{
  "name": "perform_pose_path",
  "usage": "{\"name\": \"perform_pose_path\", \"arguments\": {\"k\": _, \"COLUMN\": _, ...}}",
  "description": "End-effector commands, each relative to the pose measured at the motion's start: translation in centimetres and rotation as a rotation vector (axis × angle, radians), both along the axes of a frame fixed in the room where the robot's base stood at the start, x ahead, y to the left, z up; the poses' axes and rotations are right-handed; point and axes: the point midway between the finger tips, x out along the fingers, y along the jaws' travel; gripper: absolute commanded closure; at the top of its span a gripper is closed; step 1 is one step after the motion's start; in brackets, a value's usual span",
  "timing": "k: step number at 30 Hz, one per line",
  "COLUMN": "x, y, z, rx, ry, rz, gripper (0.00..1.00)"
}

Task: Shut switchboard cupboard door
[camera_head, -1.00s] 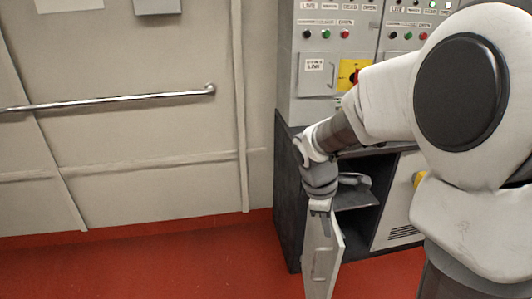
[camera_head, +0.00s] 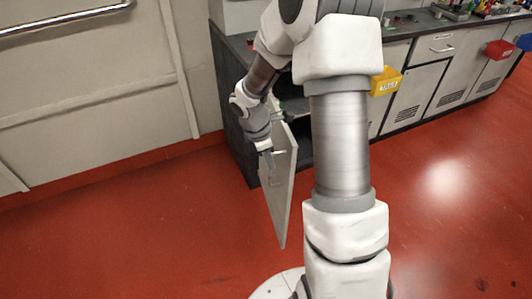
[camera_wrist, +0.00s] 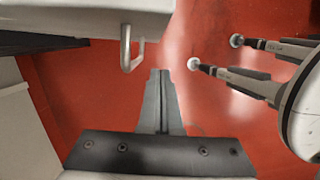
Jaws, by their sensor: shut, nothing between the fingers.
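The cupboard door (camera_head: 283,195) is a light grey panel hanging well open, swung out from the dark-sided cupboard (camera_head: 236,128). My gripper (camera_head: 270,172) points down beside the left face of the door, near its upper part. In the wrist view my gripper (camera_wrist: 160,76) is shut and empty, its fingertips together. The door (camera_wrist: 85,14) also shows there at the top left, with its metal bar handle (camera_wrist: 127,48) a little left of and beyond the fingertips. The fingers look apart from the handle. My arm hides much of the cupboard opening.
The red floor (camera_head: 450,220) is clear to the right and in front. A wall with a metal handrail (camera_head: 65,18) is on the left. More cupboards (camera_head: 415,92) run to the right under a dark worktop, with a yellow bin (camera_head: 385,82) and a red bin (camera_head: 498,49).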

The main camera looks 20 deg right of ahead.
Motion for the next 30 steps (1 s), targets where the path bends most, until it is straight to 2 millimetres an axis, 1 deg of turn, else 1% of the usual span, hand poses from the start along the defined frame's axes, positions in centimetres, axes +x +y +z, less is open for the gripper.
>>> {"name": "perform_pose_path", "arguments": {"k": 1, "x": -0.1, "y": -0.9, "z": -0.3, "rx": -0.001, "ry": -0.001, "rz": -0.005, "gripper": 1.0}}
{"name": "perform_pose_path", "arguments": {"k": 3, "x": -0.3, "y": -2.0, "z": -0.1, "rx": 0.0, "ry": -0.002, "rz": -0.006, "gripper": 1.0}}
{"name": "perform_pose_path", "arguments": {"k": 7, "x": -0.5, "y": -3.3, "z": -0.1, "rx": 0.0, "ry": -0.002, "rz": -0.004, "gripper": 1.0}}
{"name": "perform_pose_path", "arguments": {"k": 12, "x": -0.6, "y": -4.0, "z": 0.0, "rx": 0.0, "ry": -0.001, "rz": -0.001, "gripper": 1.0}}
{"name": "perform_pose_path", "arguments": {"k": 23, "x": -0.6, "y": -4.1, "z": 0.1, "rx": 0.0, "ry": 0.0, "rz": 0.002, "gripper": 1.0}}
{"name": "perform_pose_path", "arguments": {"k": 26, "x": -0.8, "y": -4.6, "z": 0.2, "rx": 0.0, "ry": 0.001, "rz": 0.011, "gripper": 1.0}}
{"name": "perform_pose_path", "arguments": {"k": 29, "x": -1.0, "y": -5.8, "z": 0.3, "rx": -0.001, "ry": 0.0, "rz": 0.038, "gripper": 1.0}}
{"name": "perform_pose_path", "arguments": {"k": 30, "x": -1.2, "y": -6.4, "z": 0.4, "rx": -0.001, "ry": 0.002, "rz": 0.053, "gripper": 1.0}}
